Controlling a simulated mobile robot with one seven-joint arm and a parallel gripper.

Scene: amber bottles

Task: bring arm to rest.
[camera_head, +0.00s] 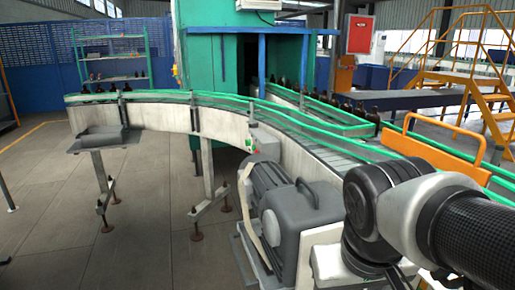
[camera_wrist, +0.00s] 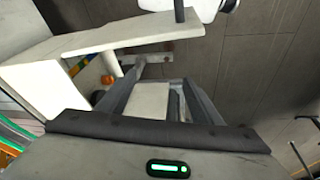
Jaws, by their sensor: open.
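My arm enters the head view from the lower right, with a black mesh-covered section, a white link and a black joint. It stands beside and in front of the conveyor (camera_head: 290,135). My gripper (camera_wrist: 163,78) shows in the wrist view as two grey fingers set apart, with nothing seen held between them. The grey hand with a lit green light fills the bottom of that view. The head view does not show the fingers. Dark amber bottles (camera_head: 345,104) stand in a row on the conveyor, out of my gripper's reach.
A grey motor (camera_head: 290,205) sits right beside my arm, below the curved conveyor. An orange rail (camera_head: 440,150) and yellow stairs (camera_head: 485,95) stand at the right. A green cabinet (camera_head: 210,60) is behind. The floor (camera_head: 130,235) at the left is mostly clear.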

